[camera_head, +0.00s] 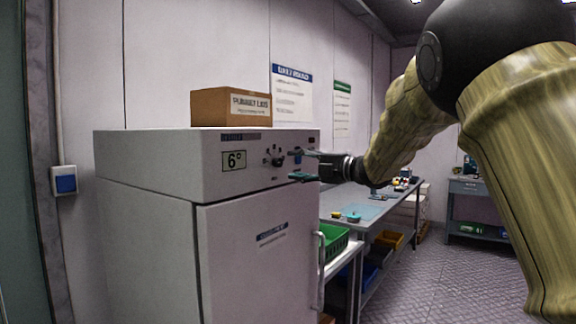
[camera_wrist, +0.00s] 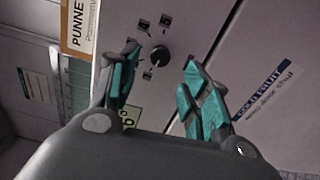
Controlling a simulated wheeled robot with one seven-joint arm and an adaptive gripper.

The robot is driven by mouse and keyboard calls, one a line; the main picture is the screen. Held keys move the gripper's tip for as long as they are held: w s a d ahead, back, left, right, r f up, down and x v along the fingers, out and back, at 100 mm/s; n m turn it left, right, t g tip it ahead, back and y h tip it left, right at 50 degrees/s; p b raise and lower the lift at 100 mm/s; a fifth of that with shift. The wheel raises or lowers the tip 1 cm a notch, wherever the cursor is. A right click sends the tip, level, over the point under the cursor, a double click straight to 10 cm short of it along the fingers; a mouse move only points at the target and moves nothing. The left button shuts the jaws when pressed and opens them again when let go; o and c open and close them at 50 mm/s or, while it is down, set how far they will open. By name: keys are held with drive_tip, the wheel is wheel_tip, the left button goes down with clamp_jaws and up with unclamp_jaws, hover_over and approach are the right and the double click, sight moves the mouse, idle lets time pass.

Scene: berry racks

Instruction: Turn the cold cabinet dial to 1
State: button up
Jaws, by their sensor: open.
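The cold cabinet (camera_head: 255,220) is a white upright cabinet with a closed door and a control panel along its top front. Its black dial (camera_head: 277,161) sits on that panel, right of a 6° display (camera_head: 234,160). In the wrist view the round dial (camera_wrist: 159,55) shows ahead of the fingertips with small square markers around it; their digits are too small to read. My gripper (camera_head: 304,165) is at the right end of the panel, its teal fingers apart. In the wrist view my gripper (camera_wrist: 160,75) is open and empty, with the dial between the finger directions, apparently untouched.
A cardboard box (camera_head: 230,107) stands on the cabinet top. A vertical door handle (camera_head: 321,270) sticks out below my gripper. A workbench (camera_head: 375,205) with small items and a green bin (camera_head: 333,243) stand to the right. Floor (camera_head: 440,265) is clear at right.

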drive_tip(key=v, duration=0.6)
drive_tip(key=shift+d, duration=0.15)
drive_tip(key=shift+s, duration=0.1)
